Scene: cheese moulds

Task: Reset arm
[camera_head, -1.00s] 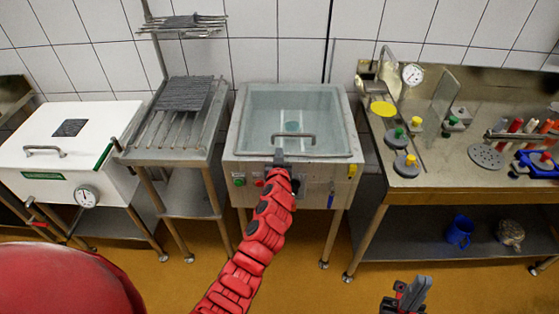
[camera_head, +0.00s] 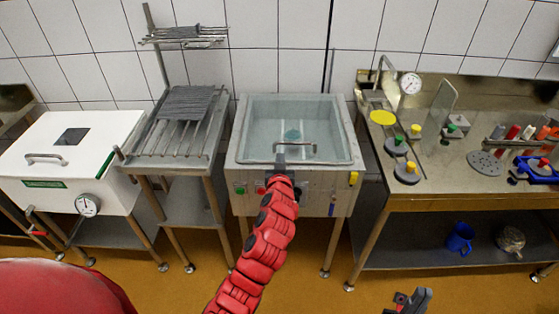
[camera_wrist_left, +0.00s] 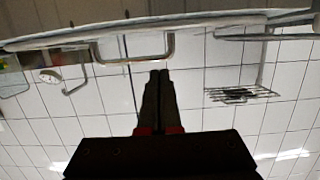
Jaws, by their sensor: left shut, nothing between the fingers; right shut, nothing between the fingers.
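My left gripper (camera_head: 280,158) is in the middle of the head view, at the end of my red arm. It is shut and empty, in front of the basin's near edge. Its tips overlap the left end of the grey bar handle (camera_head: 312,146) on the basin (camera_head: 340,182); I cannot tell whether they touch. In the left wrist view the shut dark fingers (camera_wrist_left: 158,76) point at the tiled wall, with a bar handle (camera_wrist_left: 170,48) just beyond the tips. My right gripper (camera_head: 412,299) is shut and empty at the bottom edge, partly cut off.
A white box (camera_head: 106,128) with a dial and a rack (camera_head: 222,125) of metal bars stand left of the basin. A steel table (camera_head: 435,190) with moulds, weights and a yellow disc (camera_head: 382,117) stands right. Orange floor (camera_head: 310,290) is clear in front.

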